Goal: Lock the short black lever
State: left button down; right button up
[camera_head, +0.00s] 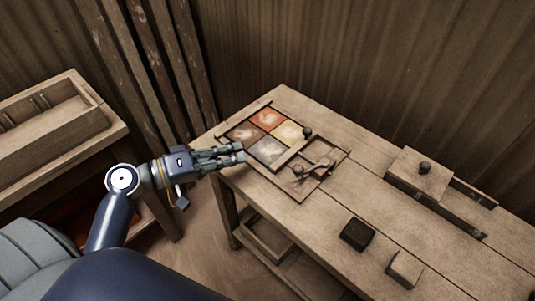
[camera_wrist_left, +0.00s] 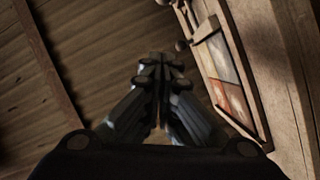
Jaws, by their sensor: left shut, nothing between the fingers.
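The tile press (camera_head: 276,181) lies on the table, with several coloured tiles (camera_head: 265,132) in its frame. At its right end are a dark round knob (camera_head: 307,131), another knob (camera_head: 298,169) and a small lever-like piece (camera_head: 321,165). I cannot tell which of these is the short black lever. My left gripper (camera_head: 243,153) is shut and empty at the press's left front edge, apart from the knobs. In the left wrist view its fingers (camera_wrist_left: 160,62) are together, with the press frame (camera_wrist_left: 232,45) and a dark knob (camera_wrist_left: 181,45) beyond on the right. My right gripper is not in view.
A dark block (camera_head: 357,233) and a light wooden block (camera_head: 404,268) lie on the table's front right. A wooden box with a knob (camera_head: 419,176) stands at the back right. A wooden tray (camera_head: 50,120) is on another table at left. Wooden walls close the back.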

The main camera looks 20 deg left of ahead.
pick_arm(q)
jog(key=p+x, duration=0.1)
jog(key=x, duration=0.4)
jog(key=p+x, duration=0.1)
jog(key=x, duration=0.4)
jog(key=shift+r+p, duration=0.2)
jog(key=shift+p, duration=0.1)
jog(key=d+f, duration=0.1)
jog(key=s+d, duration=0.1)
jog(key=shift+s+d+f+p, duration=0.3)
jog(key=shift+f+p, duration=0.05)
jog(key=shift+f, duration=0.05)
jog(key=shift+s+d+f, duration=0.2)
jog(key=shift+d, duration=0.05)
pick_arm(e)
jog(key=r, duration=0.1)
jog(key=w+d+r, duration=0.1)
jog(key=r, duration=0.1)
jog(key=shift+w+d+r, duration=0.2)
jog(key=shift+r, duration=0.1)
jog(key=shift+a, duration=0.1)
pick_arm(q)
jog(key=shift+d, duration=0.15)
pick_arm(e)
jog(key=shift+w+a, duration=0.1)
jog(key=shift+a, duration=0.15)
